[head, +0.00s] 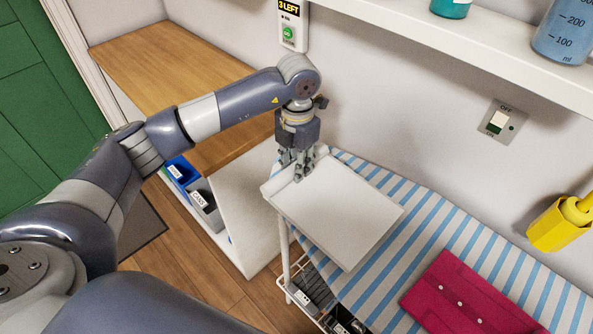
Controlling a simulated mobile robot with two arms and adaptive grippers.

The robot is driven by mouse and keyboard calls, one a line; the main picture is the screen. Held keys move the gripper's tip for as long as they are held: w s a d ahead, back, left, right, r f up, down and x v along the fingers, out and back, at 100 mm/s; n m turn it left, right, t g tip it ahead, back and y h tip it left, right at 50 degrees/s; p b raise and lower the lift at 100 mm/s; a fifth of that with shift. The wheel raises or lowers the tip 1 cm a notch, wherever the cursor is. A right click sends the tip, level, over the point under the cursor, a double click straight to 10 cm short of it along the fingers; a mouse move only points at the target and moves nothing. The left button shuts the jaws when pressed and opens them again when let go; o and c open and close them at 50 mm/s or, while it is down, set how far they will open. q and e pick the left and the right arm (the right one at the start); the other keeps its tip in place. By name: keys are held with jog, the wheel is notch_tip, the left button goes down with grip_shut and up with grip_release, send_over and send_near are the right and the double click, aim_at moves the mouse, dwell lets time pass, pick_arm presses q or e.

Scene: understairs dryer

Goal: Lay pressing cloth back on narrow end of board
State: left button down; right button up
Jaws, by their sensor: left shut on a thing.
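The white pressing cloth (340,212) lies flat over the left end of the ironing board (436,215), which has a blue and white striped cover. My left gripper (297,172) points down at the cloth's upper left edge and is shut on the cloth there. The fingers hide a small part of that edge. I cannot tell whether the cloth touches the board all over. My right gripper is not in view.
A folded magenta garment (466,297) lies on the board at the lower right. A yellow holder (558,225) is on the wall at right. A white shelf (450,35) juts out above. A wooden counter (165,50) stands at the back left.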

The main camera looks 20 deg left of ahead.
pick_arm(q)
notch_tip(320, 180, down, 3)
jog(key=shift+s+r+p, duration=0.1)
jog(key=shift+p, duration=0.35)
jog(key=shift+f, duration=0.35)
jog(key=c, duration=1.3)
grip_release()
jog(key=shift+r, duration=0.25)
notch_tip(320, 180, up, 10)
jog(key=shift+d+r+b, duration=0.1)
jog(key=shift+r+b, duration=0.1)
jog(key=shift+b, duration=0.75)
jog(key=shift+r, duration=0.6)
